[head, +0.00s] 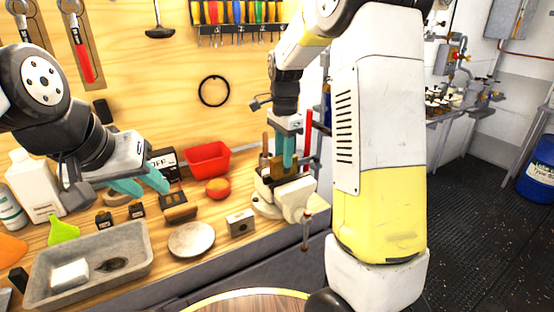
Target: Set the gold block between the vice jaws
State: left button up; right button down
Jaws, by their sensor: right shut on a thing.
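The white bench vice (296,194) stands at the front right edge of the wooden bench, with its handle hanging over the edge. My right gripper (288,162) points down right over the vice jaws and is shut on the gold block (277,168). The block is small and partly covered by the teal fingers. It is at the jaws, but I cannot tell whether it rests between them or hangs just above. My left gripper (141,186) is over the left part of the bench, its teal fingers apart and empty.
A red bin (207,159), a red-orange ball (218,188), a round pale dish (191,240) and a small metal block (240,223) lie left of the vice. A grey tray (137,264) is at the front left. A tool rack (238,14) hangs on the wall.

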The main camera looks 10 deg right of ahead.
jog(key=shift+w+d, duration=0.2)
jog(key=f, duration=0.3)
jog(key=shift+w+d, duration=0.2)
jog(key=shift+d, duration=0.15)
jog(key=shift+f, duration=0.3)
jog(key=shift+f, duration=0.15)
jog(key=c, duration=1.1)
grip_release()
